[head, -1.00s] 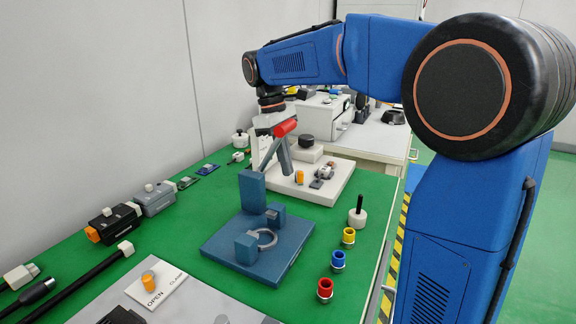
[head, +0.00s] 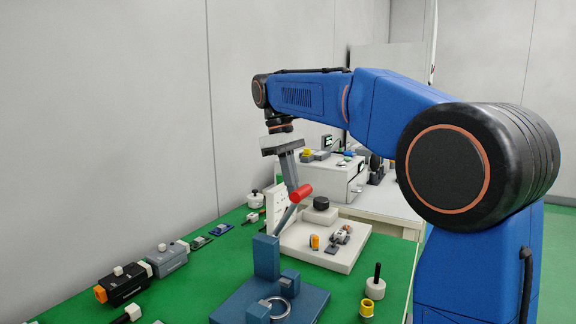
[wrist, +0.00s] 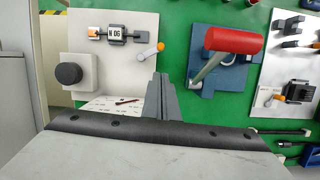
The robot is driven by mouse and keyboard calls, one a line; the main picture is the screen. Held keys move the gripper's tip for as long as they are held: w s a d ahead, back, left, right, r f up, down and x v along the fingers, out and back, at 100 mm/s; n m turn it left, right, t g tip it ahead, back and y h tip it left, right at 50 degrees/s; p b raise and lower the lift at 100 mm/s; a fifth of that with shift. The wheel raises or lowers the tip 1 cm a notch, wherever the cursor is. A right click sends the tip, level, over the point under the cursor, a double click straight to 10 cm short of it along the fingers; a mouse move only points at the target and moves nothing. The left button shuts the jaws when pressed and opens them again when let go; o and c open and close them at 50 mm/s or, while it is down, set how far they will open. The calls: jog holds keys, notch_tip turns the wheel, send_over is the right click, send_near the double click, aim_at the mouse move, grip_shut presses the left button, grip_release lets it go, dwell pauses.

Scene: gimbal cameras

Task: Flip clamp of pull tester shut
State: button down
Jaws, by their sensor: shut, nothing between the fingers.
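A pale board (wrist: 279,68) at the right of the wrist view carries an orange-tipped lever (wrist: 268,100) and a black block (wrist: 299,93). A clamp label showed there earlier, so it may be the pull tester; I cannot tell the clamp's state. It is out of the present head view. My gripper (head: 293,180) points down with its fingers together and empty. In the head view it overlaps the red handle (head: 301,193) of a blue lever fixture (head: 266,258). In the wrist view the fingers (wrist: 161,97) are apart from the handle, left of it.
A white board (head: 335,257) with a black knob (head: 321,203) and small parts lies behind the blue fixture. A peg stand (head: 375,287) stands right. Dark connector blocks (head: 125,285) line the wall side.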

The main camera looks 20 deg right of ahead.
aim_at(314, 237)
jog(key=v, duration=0.6)
jog(key=shift+r, duration=0.25)
jog(key=shift+g+h, duration=0.5)
jog(key=shift+g, duration=0.1)
jog(key=f, duration=0.2)
jog(key=w+a+f, duration=0.1)
jog(key=f, duration=0.2)
jog(key=w+f, duration=0.1)
jog(key=f, duration=0.1)
jog(key=shift+w+a+f, duration=0.15)
jog(key=shift+a+f, duration=0.1)
jog(key=shift+a, duration=0.1)
jog(key=s+d+f, duration=0.5)
jog(key=f, duration=0.4)
jog(key=shift+s+f, duration=0.15)
jog(key=shift+s, duration=0.25)
jog(key=shift+n, duration=0.3)
